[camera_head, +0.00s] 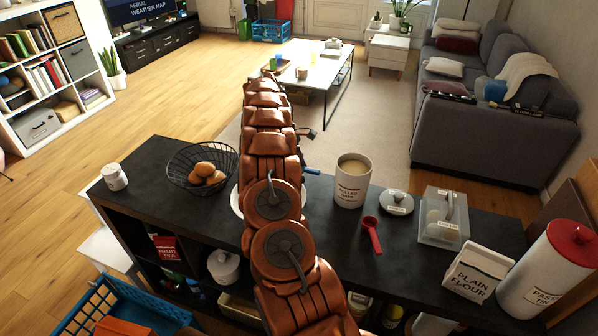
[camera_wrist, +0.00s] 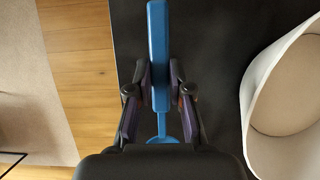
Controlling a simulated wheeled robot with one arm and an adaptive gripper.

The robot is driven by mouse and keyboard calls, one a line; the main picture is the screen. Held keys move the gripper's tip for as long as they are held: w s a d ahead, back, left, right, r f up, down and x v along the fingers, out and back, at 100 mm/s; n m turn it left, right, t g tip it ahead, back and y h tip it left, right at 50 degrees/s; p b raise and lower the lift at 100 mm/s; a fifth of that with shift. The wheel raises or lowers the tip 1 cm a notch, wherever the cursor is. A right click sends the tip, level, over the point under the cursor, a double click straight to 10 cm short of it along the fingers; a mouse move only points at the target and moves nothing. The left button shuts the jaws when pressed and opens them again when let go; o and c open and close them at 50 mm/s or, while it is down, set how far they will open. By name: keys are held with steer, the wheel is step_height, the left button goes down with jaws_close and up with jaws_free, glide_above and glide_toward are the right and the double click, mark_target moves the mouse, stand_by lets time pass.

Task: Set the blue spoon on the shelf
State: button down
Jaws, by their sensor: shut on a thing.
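The blue spoon (camera_wrist: 158,50) is between the two fingers of my gripper (camera_wrist: 160,88) in the wrist view, which are shut on its handle. Its bowl end (camera_wrist: 163,139) is partly hidden by the gripper body. In the head view only a short blue piece of the spoon (camera_head: 312,171) shows right of my arm; my arm hides the gripper. The black shelf unit (camera_head: 145,201) has a dark top, which lies beneath the spoon in the wrist view (camera_wrist: 220,40). I cannot tell whether the spoon touches it.
A rolled oats canister (camera_head: 351,185) stands close right of the spoon. On the top are also a red scoop (camera_head: 372,236), a grey lid (camera_head: 397,203), a clear box (camera_head: 443,220), a flour carton (camera_head: 477,272) and a wire basket (camera_head: 190,157). A white rim (camera_head: 236,200) shows behind my arm.

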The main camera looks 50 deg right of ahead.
steer(key=shift+f+p, duration=0.5)
steer(key=shift+f, duration=1.45)
steer(key=shift+f, duration=0.15)
steer(key=c, duration=1.1)
jaws_free()
steer(key=shift+o, duration=0.2)
steer(key=b+v, duration=0.3)
steer(key=v, duration=0.8)
steer(key=shift+w+d, duration=0.1)
steer(key=shift+w+r, duration=0.15)
steer(key=shift+r, duration=0.4)
